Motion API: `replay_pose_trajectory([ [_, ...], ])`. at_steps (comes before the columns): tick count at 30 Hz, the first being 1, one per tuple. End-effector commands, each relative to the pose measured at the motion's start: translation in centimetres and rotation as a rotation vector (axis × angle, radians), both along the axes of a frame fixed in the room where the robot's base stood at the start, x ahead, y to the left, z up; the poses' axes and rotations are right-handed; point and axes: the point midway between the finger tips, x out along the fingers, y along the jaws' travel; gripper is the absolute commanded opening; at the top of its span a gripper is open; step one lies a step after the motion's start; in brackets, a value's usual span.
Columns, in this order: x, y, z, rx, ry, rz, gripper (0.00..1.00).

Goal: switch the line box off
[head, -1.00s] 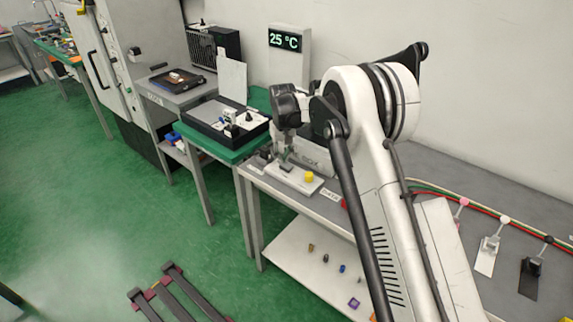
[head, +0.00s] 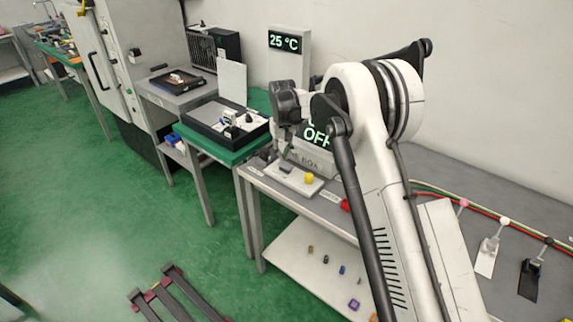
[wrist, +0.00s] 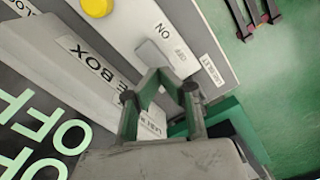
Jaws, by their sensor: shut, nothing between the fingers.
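The line box (head: 312,160) stands on the grey bench behind a white base plate (head: 300,183). Its lit display (head: 317,135) shows OFF, partly hidden by my arm; in the wrist view the display (wrist: 45,135) repeats OFF. The wrist view shows the plate's ON and OFF marks (wrist: 173,42) just beyond my fingertips. A small dark piece (head: 287,169) sits on the plate; I cannot tell if it is the switch. My gripper (head: 287,153), also in the wrist view (wrist: 160,74), is shut and empty, close over the plate by the box front.
A yellow button (head: 309,178) is on the plate's right end. A black tray (head: 205,118) is on the green table to the left. Several small levers on plates (head: 488,257) stand to the right. A 25 °C display (head: 285,41) is behind.

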Motion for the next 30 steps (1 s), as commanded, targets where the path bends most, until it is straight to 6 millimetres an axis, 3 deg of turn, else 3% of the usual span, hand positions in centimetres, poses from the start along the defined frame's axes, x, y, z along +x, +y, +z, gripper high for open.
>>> replay_pose_trajectory([
  [18,0.0,0.0,4.3,0.0,0.0,0.0,0.0],
  [30,0.0,0.0,4.6,0.0,0.0,0.0,0.0],
])
